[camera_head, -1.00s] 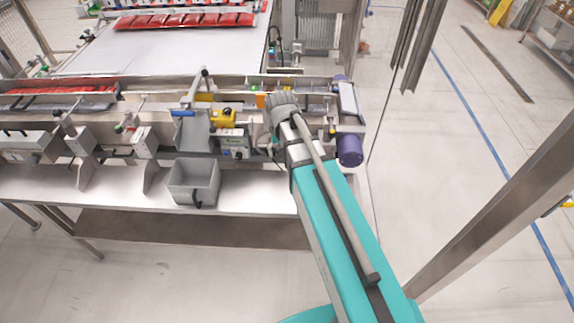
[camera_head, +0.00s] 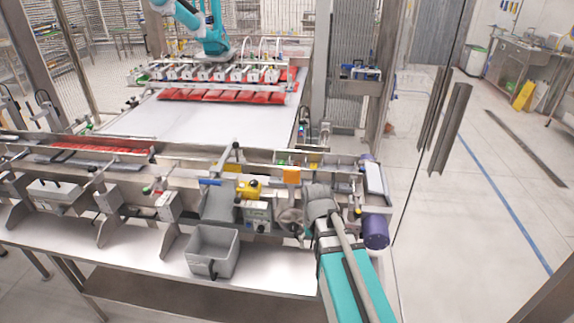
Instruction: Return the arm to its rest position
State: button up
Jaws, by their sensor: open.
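My teal and grey arm (camera_head: 342,284) reaches up from the bottom edge, right of the middle. A grey cable or rod runs along its top. Its grey far end (camera_head: 320,203) lies in the picture against the right end of the conveyor line, just left of a purple cylinder (camera_head: 376,232). I cannot tell whether it touches the line. I cannot make out my gripper or its fingers beyond that end.
A steel conveyor line (camera_head: 130,222) with brackets crosses the view. A grey bin (camera_head: 213,250) is at its front. Behind are a white belt (camera_head: 205,122), red packs (camera_head: 225,96) and another teal robot (camera_head: 205,28) above them. Open floor (camera_head: 495,235) lies right, past a clear panel.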

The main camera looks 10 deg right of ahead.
jog(key=s, duration=0.1)
jog(key=s+d, duration=0.1)
jog(key=s, duration=0.3)
jog(key=shift+d, duration=0.4)
